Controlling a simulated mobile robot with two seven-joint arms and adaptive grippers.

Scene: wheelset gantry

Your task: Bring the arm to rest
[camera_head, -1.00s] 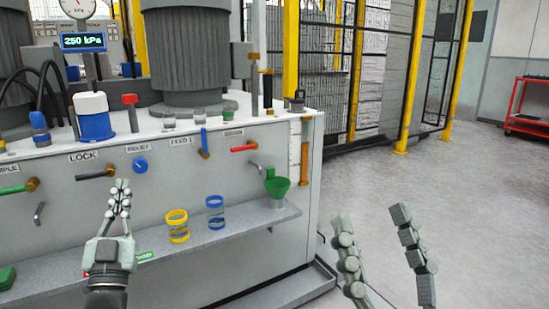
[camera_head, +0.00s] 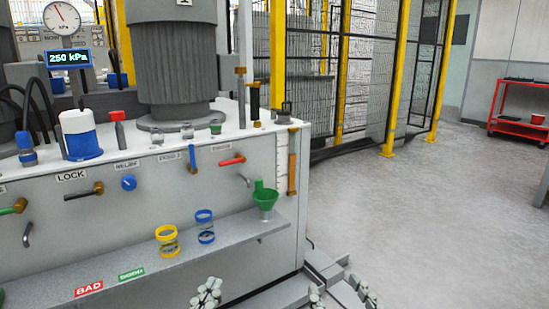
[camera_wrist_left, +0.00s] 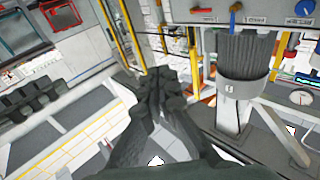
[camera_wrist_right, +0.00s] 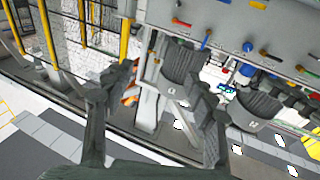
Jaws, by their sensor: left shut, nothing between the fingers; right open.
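My left gripper (camera_head: 207,292) is at the bottom edge of the head view, below the shelf of the grey cabinet and apart from it. Its fingers are together and empty; they also show closed in the left wrist view (camera_wrist_left: 158,88). My right gripper (camera_head: 340,294) is at the bottom of the head view, right of the left one, with only its fingertips showing. Its fingers are spread and empty in the right wrist view (camera_wrist_right: 152,95). Neither gripper touches a handle. Both arms are mostly out of the head view.
The grey cabinet (camera_head: 130,215) carries a LOCK handle (camera_head: 85,190), a blue knob (camera_head: 129,183) and a red handle (camera_head: 232,160). Its shelf holds a yellow-ringed jar (camera_head: 167,240), a blue-ringed jar (camera_head: 204,226) and a green funnel (camera_head: 265,198). Open floor (camera_head: 420,210) lies right; a red cart (camera_head: 520,112) stands behind.

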